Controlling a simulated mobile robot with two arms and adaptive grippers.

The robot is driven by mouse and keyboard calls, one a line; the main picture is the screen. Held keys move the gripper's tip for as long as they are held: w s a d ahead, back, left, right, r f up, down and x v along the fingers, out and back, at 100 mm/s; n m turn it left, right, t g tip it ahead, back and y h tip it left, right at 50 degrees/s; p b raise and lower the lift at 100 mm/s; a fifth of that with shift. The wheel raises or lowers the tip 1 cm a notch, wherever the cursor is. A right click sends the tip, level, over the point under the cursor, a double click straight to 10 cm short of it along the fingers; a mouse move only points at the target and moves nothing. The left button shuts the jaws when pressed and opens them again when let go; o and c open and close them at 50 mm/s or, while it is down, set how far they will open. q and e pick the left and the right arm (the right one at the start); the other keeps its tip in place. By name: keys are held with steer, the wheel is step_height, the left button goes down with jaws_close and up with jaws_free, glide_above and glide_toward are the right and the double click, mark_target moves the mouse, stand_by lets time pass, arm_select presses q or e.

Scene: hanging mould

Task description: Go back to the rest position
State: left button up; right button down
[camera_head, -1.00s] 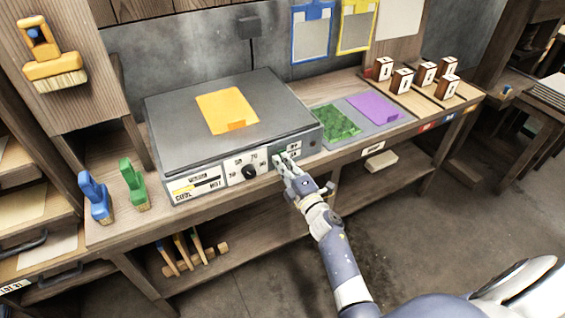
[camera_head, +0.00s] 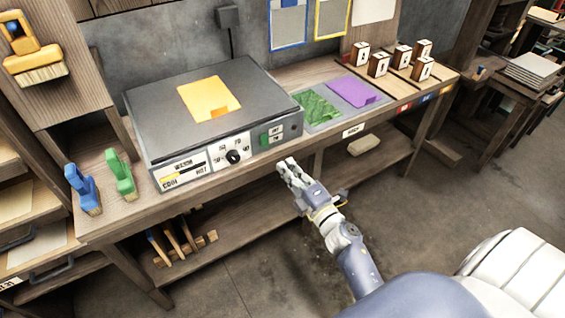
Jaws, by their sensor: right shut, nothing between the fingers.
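My right gripper (camera_head: 287,168) is shut and empty. It hangs in the air in front of the bench's front edge, apart from the hot plate (camera_head: 165,115). My left gripper is not in view.
The wooden bench (camera_head: 135,210) holds a blue brush (camera_head: 83,190) and a green brush (camera_head: 121,175) at left. Green (camera_head: 316,108) and purple (camera_head: 353,91) sheets lie right of the plate, with several numbered blocks beyond. Floor in front is clear.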

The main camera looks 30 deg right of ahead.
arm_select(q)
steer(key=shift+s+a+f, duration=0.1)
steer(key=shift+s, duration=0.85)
arm_select(e)
steer(key=shift+s, duration=0.3)
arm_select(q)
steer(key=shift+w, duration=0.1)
